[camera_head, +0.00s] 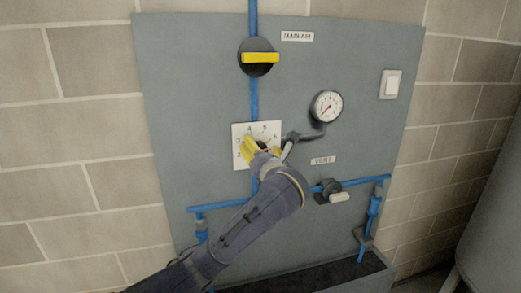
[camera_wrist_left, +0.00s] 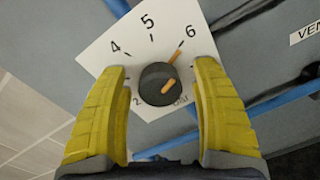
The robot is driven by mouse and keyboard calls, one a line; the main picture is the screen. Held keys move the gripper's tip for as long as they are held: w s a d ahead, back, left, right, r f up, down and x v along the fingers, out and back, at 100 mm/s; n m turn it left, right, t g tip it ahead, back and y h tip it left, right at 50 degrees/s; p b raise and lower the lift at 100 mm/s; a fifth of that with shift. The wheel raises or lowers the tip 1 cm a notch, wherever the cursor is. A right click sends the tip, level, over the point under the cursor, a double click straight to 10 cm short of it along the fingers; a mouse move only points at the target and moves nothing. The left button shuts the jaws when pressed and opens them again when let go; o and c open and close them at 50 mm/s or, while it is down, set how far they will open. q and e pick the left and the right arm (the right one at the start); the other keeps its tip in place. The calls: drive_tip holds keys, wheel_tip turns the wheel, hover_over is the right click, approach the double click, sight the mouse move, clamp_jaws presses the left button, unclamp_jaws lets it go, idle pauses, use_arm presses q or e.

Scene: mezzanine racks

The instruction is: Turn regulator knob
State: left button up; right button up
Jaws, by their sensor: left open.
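The regulator knob (camera_wrist_left: 155,78) is round and dark grey, with an orange line on its face. It sits on a white numbered dial plate (camera_wrist_left: 122,47), which also shows in the head view (camera_head: 243,130). The knob's line slants up and right, roughly toward an orange mark beside the 6. My left gripper (camera_wrist_left: 165,110) is open, with one yellow finger on each side of the knob and visible gaps between them in the wrist view. In the head view my left gripper (camera_head: 261,149) is in front of the plate and hides most of the knob. My right gripper is not in view.
A round gauge (camera_head: 326,106) is on the grey panel (camera_head: 190,100), right of the dial. A yellow-handled valve (camera_head: 259,58) is above. A vent valve (camera_head: 331,192) and blue pipes (camera_head: 382,180) are lower right. A light switch (camera_head: 390,84) is upper right.

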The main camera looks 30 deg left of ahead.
use_arm(q)
drive_tip(key=shift+o, duration=0.2)
drive_tip(key=c, duration=1.3)
drive_tip(key=n, duration=0.4)
drive_tip(key=shift+s+n, duration=0.1)
drive_tip(key=shift+n, duration=2.2)
drive_tip(key=shift+a+r+n, duration=0.1)
drive_tip(key=shift+n, duration=0.2)
drive_tip(key=o, duration=1.3)
drive_tip(key=shift+c, duration=0.2)
